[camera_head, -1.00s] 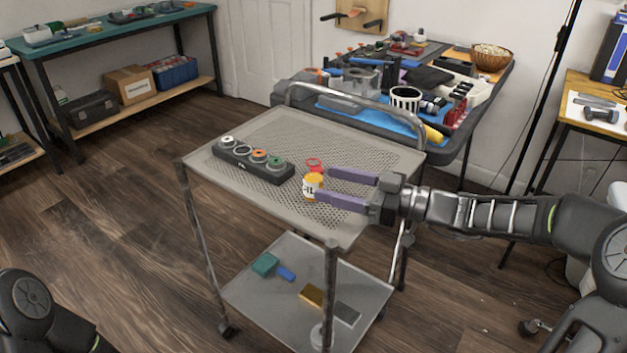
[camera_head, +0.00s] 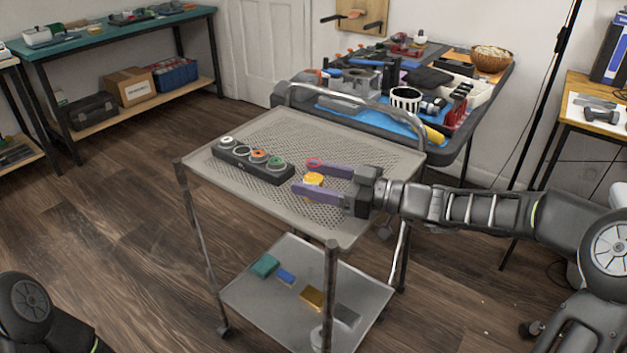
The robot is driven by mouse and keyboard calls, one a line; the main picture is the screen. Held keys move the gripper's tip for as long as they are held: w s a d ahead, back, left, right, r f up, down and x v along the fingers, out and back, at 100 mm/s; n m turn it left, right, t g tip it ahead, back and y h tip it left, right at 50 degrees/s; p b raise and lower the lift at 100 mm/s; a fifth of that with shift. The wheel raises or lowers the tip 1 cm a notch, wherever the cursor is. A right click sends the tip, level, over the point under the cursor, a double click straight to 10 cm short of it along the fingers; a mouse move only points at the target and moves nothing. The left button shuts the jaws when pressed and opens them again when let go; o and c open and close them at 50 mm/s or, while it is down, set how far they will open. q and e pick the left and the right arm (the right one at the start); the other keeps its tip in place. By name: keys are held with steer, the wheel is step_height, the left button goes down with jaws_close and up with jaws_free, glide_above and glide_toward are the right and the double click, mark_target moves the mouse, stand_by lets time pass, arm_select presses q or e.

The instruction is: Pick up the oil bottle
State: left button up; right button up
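The oil bottle (camera_head: 314,179) is small, with a yellow-orange top, and stands on the top shelf of the cart (camera_head: 331,222). My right gripper (camera_head: 301,177) reaches in from the right with two purple fingers. The fingers are spread apart, one on the far side and one on the near side of the bottle. The near finger hides the bottle's lower part. I cannot tell whether either finger touches it. My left gripper is not in view.
A black holder (camera_head: 252,165) with several round pieces lies left of the fingers. A red ring (camera_head: 314,162) lies just behind the bottle. The cart's raised handle (camera_head: 352,100) runs along its back. A cluttered table (camera_head: 462,135) stands behind.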

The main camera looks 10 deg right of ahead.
jaws_close()
stand_by(0.5)
steer(key=shift+r, duration=0.1)
steer(key=shift+r, duration=0.8)
steer(key=p+v, duration=0.5)
steer(key=v, duration=1.3)
steer(key=shift+p, duration=0.3)
steer(key=shift+f, duration=0.2)
